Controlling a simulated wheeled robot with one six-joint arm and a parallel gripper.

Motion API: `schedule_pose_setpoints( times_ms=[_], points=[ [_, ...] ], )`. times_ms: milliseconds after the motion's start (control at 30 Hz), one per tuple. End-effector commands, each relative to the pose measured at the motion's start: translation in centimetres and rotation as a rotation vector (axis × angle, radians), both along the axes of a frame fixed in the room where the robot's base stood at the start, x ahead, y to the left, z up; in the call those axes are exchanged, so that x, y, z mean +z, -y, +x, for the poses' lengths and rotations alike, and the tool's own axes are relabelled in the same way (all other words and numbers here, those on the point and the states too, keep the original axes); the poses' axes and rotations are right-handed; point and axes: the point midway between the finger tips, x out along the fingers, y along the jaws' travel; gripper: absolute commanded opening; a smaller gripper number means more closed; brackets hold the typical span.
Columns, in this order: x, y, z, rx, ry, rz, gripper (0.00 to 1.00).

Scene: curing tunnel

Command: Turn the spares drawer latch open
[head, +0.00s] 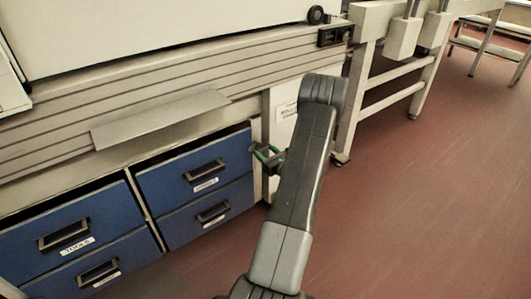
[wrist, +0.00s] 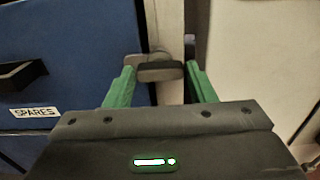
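The blue spares drawer (wrist: 75,60) fills the left of the wrist view, with a dark handle and a white SPARES label (wrist: 35,112). In the head view it appears to be the upper right blue drawer (head: 165,184). The latch (wrist: 160,71), a small grey-brown bar lying crosswise, sits at the drawer's right edge, against the pale post. My gripper (wrist: 160,75) is open, with one green finger on each side of the latch and slight gaps visible. In the head view my gripper (head: 268,154) is beside the post, partly hidden by my arm.
More blue drawers (head: 75,230) stand left and below. A sloping metal plate (head: 160,118) juts out above them. A white labelled panel (head: 284,112) is right of the post. A dark upright piece (wrist: 190,46) stands beyond the right finger. The red floor at right is clear.

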Motion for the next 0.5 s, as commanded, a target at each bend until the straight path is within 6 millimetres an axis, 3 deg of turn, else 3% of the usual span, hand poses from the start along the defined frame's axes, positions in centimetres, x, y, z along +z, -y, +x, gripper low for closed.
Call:
schedule_pose_setpoints(
  times_ms=[33,100,133,500],
  points=[
    [0.00,0.01,-0.01,0.000,0.000,0.000,0.40],
    [-0.01,0.01,-0.02,0.000,0.000,0.000,0.26],
    [-0.01,0.01,-0.02,0.000,0.000,0.000,0.24],
    [0.06,0.01,-0.03,0.000,-0.038,0.052,0.24]
  ],
)
